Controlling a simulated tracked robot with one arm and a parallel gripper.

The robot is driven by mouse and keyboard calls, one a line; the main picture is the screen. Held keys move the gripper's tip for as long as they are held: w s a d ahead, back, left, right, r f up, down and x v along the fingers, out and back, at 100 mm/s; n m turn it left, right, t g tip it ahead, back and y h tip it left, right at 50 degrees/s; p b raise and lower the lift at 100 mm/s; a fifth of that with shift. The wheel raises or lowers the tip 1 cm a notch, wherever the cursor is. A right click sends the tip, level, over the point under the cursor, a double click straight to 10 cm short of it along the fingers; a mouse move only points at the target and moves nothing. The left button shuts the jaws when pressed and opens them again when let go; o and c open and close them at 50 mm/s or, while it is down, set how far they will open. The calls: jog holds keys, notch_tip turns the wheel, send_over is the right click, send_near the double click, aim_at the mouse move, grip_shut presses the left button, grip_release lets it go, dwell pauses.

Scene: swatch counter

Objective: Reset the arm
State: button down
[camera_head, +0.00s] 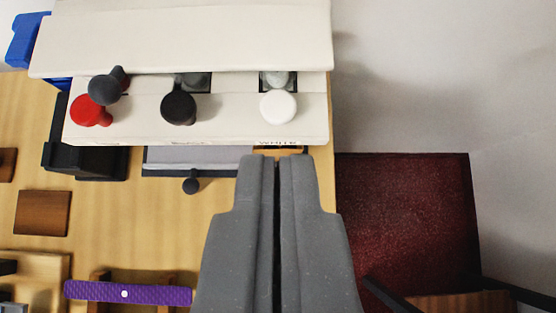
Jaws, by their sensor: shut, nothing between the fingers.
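My gripper (277,160) is in the lower middle of the view. Its two grey fingers lie side by side with only a thin dark line between them. It is shut and holds nothing. Its tips point at the front of a white unit (200,136), near a label that reads "WHITE". I cannot tell whether the tips touch it. The rest of my arm is out of view.
The white unit carries red (90,111), black (178,107) and white (278,106) knobs. A wooden counter (150,220) lies below, with a purple strip (125,293) and a brown square (42,213). A dark red surface (410,220) is at right.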

jog(key=s+r+t+b, duration=0.1)
jog(key=s+r, duration=0.4)
jog(key=r, duration=0.6)
jog(key=s+r+t+b, duration=0.1)
jog(key=s+r+t, duration=0.2)
jog(key=r, duration=0.9)
jog(key=s+r+t+b, duration=0.1)
jog(key=s+r+t, duration=0.1)
jog(key=s+r, duration=0.6)
notch_tip(320, 180, up, 4)
jog(key=shift+s+d+f+b, duration=0.1)
jog(key=shift+s+d+b, duration=0.2)
jog(key=shift+b, duration=0.1)
